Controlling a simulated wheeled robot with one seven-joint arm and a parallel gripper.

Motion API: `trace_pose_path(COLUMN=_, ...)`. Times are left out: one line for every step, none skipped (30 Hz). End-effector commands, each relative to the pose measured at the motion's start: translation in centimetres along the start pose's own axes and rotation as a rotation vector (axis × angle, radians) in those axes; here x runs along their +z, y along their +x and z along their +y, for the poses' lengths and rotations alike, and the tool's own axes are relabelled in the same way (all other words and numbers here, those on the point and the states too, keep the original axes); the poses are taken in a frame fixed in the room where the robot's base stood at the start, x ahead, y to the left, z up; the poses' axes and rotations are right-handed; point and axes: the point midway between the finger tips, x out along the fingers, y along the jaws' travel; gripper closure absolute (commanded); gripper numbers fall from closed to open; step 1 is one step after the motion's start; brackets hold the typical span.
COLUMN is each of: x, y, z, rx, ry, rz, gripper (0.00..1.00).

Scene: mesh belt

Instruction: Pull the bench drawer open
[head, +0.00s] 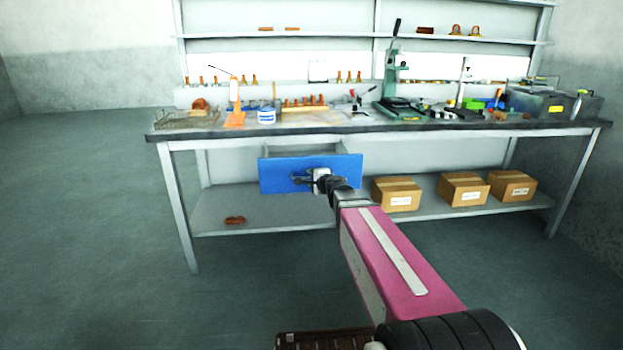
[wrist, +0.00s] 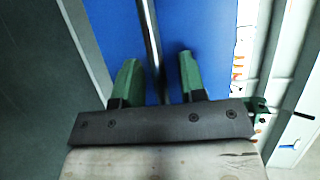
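The bench drawer has a blue front (head: 275,175) under the left half of the bench in the head view. It stands out from the bench, and grey drawer sides and an open top show behind the front. The blue front (wrist: 205,25) fills the middle of the wrist view, with a metal bar handle (wrist: 152,45) across it. My gripper (head: 308,178) is at the front in the head view. In the wrist view, the green fingers of my gripper (wrist: 158,72) are apart, one on each side of the bar, with visible gaps between fingers and bar.
Several cardboard boxes, such as the left one (head: 397,194), sit on the lower shelf (head: 270,215). The floor in front and at left is clear.

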Motion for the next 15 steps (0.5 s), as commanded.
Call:
trace_pose_path(x=0.0, y=0.0, z=0.0, rx=0.000, ry=0.000, rz=0.000, gripper=0.62)
trace_pose_path(x=0.0, y=0.0, z=0.0, rx=0.000, ry=0.000, rz=0.000, gripper=0.62)
trace_pose_path(x=0.0, y=0.0, z=0.0, rx=0.000, ry=0.000, rz=0.000, gripper=0.62)
trace_pose_path(x=0.0, y=0.0, z=0.0, rx=0.000, ry=0.001, rz=0.000, gripper=0.62)
trace_pose_path(x=0.0, y=0.0, z=0.0, rx=0.000, ry=0.001, rz=0.000, gripper=0.62)
trace_pose_path(x=0.0, y=0.0, z=0.0, rx=-0.001, ry=0.001, rz=0.000, gripper=0.62)
trace_pose_path(x=0.0, y=-0.1, z=0.0, rx=-0.001, ry=0.001, rz=0.000, gripper=0.62)
trace_pose_path(x=0.0, y=-0.1, z=0.0, rx=-0.001, ry=0.001, rz=0.000, gripper=0.62)
trace_pose_path(x=0.0, y=-0.3, z=0.0, rx=-0.001, ry=0.001, rz=0.000, gripper=0.62)
trace_pose_path(x=0.0, y=-0.5, z=0.0, rx=-0.001, ry=0.001, rz=0.001, gripper=0.62)
trace_pose_path(x=0.0, y=-0.7, z=0.0, rx=-0.001, ry=0.001, rz=0.001, gripper=0.62)
trace_pose_path(x=0.0, y=-1.0, z=0.0, rx=-0.001, ry=0.001, rz=0.001, gripper=0.62)
trace_pose_path(x=0.0, y=-1.3, z=0.0, rx=-0.001, ry=0.001, rz=0.001, gripper=0.62)
trace_pose_path(x=0.0, y=-1.7, z=0.0, rx=-0.001, ry=0.001, rz=0.001, gripper=0.62)
trace_pose_path(x=0.1, y=-2.2, z=0.0, rx=-0.001, ry=0.001, rz=0.001, gripper=0.62)
